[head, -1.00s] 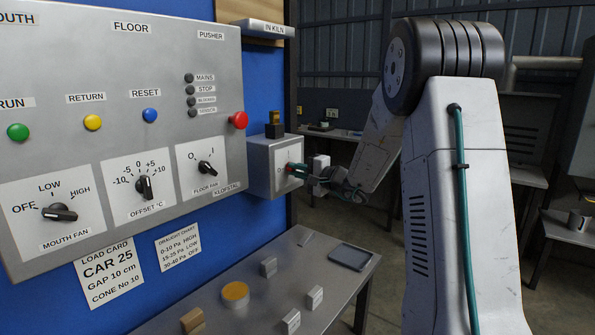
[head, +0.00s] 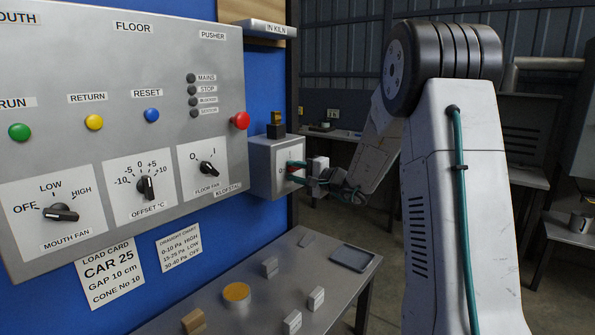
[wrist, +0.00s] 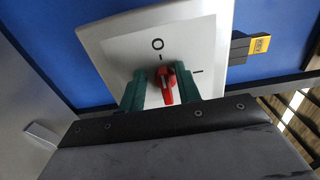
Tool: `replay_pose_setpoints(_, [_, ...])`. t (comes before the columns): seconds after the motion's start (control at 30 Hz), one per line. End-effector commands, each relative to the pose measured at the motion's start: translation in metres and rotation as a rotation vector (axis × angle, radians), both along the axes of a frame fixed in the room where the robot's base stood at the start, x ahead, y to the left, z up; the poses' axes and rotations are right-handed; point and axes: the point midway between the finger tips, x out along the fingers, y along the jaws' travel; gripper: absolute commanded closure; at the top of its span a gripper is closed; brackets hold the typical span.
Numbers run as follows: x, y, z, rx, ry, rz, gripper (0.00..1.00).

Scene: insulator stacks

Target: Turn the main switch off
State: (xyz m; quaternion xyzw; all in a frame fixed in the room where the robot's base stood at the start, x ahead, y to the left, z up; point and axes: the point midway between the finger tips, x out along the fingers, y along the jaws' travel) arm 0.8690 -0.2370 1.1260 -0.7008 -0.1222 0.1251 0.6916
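The main switch is a red rotary handle (wrist: 167,86) on a pale square plate (wrist: 112,48) with an O mark and an I mark. In the wrist view the handle points near the O mark, leaning slightly toward the I side. In the head view it is on a grey box (head: 262,168) right of the control panel, mostly hidden by my fingers. My gripper (wrist: 164,88) has one green finger on each side of the handle. A pale gap shows beside the left finger; contact on the right cannot be told. My gripper is also in the head view (head: 298,172).
The grey control panel (head: 120,60) with knobs, buttons and a red push button (head: 240,121) stands left of the switch box. A metal table (head: 215,318) with small blocks and a dark tray (head: 354,257) is below.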

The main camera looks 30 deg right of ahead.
Motion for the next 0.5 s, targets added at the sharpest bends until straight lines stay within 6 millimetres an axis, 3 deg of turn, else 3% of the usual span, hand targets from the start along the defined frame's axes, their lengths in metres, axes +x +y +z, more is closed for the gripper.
replay_pose_setpoints(0.27, [-0.003,-0.004,0.003,-0.001,-0.004,-0.004,0.67])
replay_pose_setpoints(0.5, [-0.035,-0.015,0.003,-0.001,-0.005,-0.005,0.67])
